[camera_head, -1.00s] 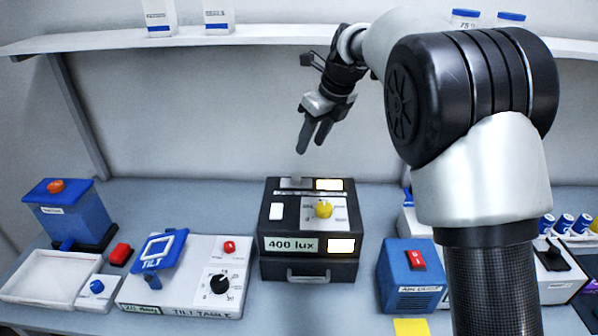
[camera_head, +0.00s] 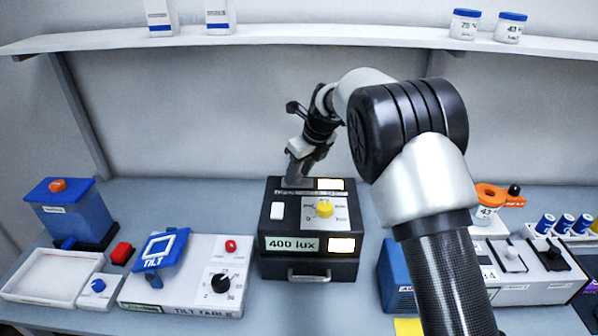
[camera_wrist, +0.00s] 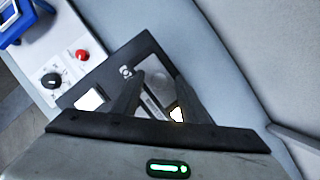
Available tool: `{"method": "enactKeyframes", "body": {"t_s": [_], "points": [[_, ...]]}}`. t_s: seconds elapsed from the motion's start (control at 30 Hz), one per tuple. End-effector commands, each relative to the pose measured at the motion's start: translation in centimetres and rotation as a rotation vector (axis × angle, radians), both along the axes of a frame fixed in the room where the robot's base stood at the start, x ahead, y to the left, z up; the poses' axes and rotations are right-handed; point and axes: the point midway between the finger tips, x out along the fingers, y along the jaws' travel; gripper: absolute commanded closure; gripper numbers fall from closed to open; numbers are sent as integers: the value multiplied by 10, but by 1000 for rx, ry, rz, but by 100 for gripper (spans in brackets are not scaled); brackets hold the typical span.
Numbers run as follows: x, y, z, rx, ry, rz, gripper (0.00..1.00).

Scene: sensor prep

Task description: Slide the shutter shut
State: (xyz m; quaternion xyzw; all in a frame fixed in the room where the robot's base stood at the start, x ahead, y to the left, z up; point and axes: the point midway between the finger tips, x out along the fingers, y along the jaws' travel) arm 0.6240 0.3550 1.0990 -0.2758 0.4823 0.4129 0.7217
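The black light box (camera_head: 268,240) stands in the middle of the bench, its front label reading 400 lux. On its top, a lit window (camera_head: 329,184) glows at the back right, and the grey shutter area to its left is mostly hidden by my gripper (camera_head: 292,181). My gripper points down with its fingertips at the back left of the box top. In the wrist view the two dark fingers of my gripper (camera_wrist: 159,75) are spread, with a greyish patch of the box top between them. I cannot tell whether they touch the shutter. The lit window (camera_wrist: 177,114) is partly covered by a finger.
A yellow knob (camera_head: 324,208) and a white switch (camera_head: 277,210) sit on the box top. The tilt table (camera_head: 190,290) stands to the left and a blue box (camera_head: 396,280) to the right. A shelf (camera_head: 300,34) runs above.

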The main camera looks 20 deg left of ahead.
Motion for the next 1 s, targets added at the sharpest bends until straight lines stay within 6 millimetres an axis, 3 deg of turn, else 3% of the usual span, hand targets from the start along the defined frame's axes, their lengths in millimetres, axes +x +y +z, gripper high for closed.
{"method": "enactKeyframes", "body": {"t_s": [0.07, 0.3, 0.57, 0.8, 1.0], "points": [[0, 0, 0, 0, 0, 0, 61], [0, 0, 1, 0, 0, 0, 100], [3, -10, 1, 0, -1, -4, 100], [17, -65, 2, -1, 1, -6, 100], [24, -90, 1, 1, -1, -1, 100]]}}
